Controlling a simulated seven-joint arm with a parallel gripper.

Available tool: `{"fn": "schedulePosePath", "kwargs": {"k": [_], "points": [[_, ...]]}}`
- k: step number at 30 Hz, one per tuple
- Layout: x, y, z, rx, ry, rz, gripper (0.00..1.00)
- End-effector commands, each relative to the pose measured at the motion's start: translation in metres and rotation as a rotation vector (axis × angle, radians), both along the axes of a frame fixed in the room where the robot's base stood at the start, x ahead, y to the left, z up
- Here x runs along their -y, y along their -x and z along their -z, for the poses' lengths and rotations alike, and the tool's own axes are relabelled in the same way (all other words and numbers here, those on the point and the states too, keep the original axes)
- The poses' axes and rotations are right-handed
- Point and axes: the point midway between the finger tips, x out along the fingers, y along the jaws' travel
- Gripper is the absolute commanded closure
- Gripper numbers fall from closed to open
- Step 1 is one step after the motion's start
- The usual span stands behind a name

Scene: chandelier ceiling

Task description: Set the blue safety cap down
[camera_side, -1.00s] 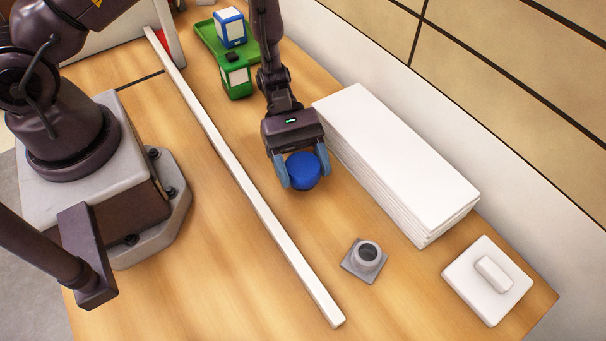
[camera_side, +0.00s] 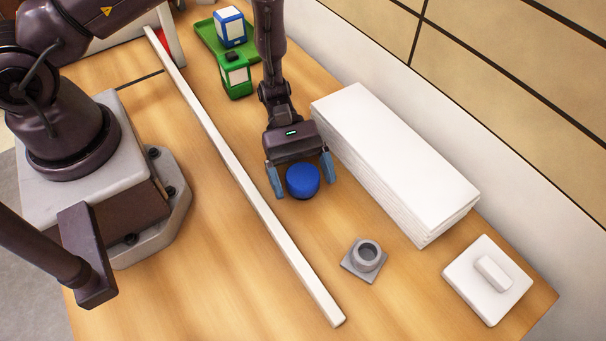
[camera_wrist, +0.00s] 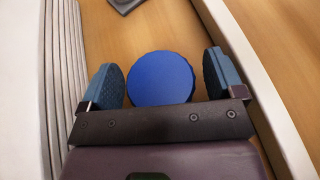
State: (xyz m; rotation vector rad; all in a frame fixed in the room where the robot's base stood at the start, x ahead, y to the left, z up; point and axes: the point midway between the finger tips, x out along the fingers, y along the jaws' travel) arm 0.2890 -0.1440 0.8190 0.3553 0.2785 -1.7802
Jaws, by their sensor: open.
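The blue safety cap (camera_side: 303,181) is a short round cylinder standing on the wooden table, between the long white bar and the white stack. In the wrist view the blue cap (camera_wrist: 161,79) shows its flat round face between the two fingers. My gripper (camera_side: 300,178) is open, with one blue-padded finger on each side of the cap. In the wrist view a gap shows between the cap and each finger of my gripper (camera_wrist: 167,80). Nothing is held.
A long white bar (camera_side: 245,180) lies left of the cap. A stack of white sheets (camera_side: 395,160) lies to the right. A grey ring-topped base (camera_side: 365,258) and a white lidded plate (camera_side: 488,281) are nearer the front. A green tray (camera_side: 208,38) with boxes is behind.

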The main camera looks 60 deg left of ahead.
Motion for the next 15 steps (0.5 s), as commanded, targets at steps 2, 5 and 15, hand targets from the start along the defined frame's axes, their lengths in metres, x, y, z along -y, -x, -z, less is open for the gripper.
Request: {"fn": "schedulePosePath", "kwargs": {"k": [2, 5, 15], "points": [[-0.002, -0.001, -0.003, 0.002, 0.0, -0.001, 0.12], [-0.014, -0.004, -0.008, 0.003, 0.0, -0.003, 0.12], [-0.027, -0.007, -0.062, 0.003, 0.001, -0.001, 0.12]]}}
